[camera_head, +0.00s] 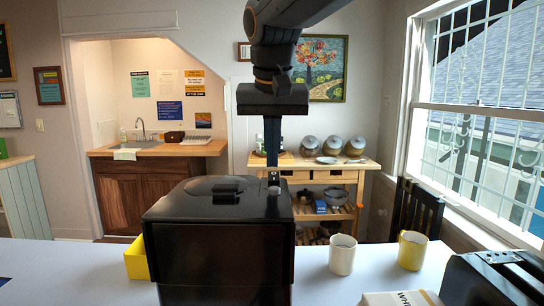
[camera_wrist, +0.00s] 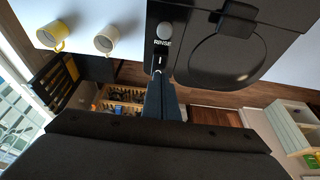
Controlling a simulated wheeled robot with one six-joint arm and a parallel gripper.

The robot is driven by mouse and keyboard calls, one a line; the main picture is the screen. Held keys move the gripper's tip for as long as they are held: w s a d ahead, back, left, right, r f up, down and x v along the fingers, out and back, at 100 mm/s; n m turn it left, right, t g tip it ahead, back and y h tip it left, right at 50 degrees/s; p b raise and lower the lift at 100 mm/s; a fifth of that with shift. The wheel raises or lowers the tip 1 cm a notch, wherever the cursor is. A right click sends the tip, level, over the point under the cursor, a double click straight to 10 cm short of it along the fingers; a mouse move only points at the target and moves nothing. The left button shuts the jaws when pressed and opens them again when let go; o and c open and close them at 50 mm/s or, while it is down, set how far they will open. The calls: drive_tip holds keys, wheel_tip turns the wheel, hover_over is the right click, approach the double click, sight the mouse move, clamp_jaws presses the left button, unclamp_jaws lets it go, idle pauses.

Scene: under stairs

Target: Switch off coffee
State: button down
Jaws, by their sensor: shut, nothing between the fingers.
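The coffee machine (camera_head: 225,255) is a black box on the pale counter, with a round lid on top. It also shows in the wrist view (camera_wrist: 205,60), where a round grey knob or button (camera_wrist: 164,31) sits above the label RINSE. A small dark control with a light mark (camera_wrist: 160,60) lies just below that label. My gripper (camera_head: 273,178) points down over the right rear part of the machine's top, its fingers together and empty. In the wrist view the fingertips (camera_wrist: 158,74) are close to the small control; whether they touch it, I cannot tell.
A white mug (camera_head: 342,255) and a yellow mug (camera_head: 412,250) stand right of the machine. A yellow container (camera_head: 136,262) is at its left. A black toaster-like appliance (camera_head: 495,280) is at the right front. A wooden cart (camera_head: 325,178) stands behind the counter.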

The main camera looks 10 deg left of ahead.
drive_tip(key=shift+x, duration=0.8)
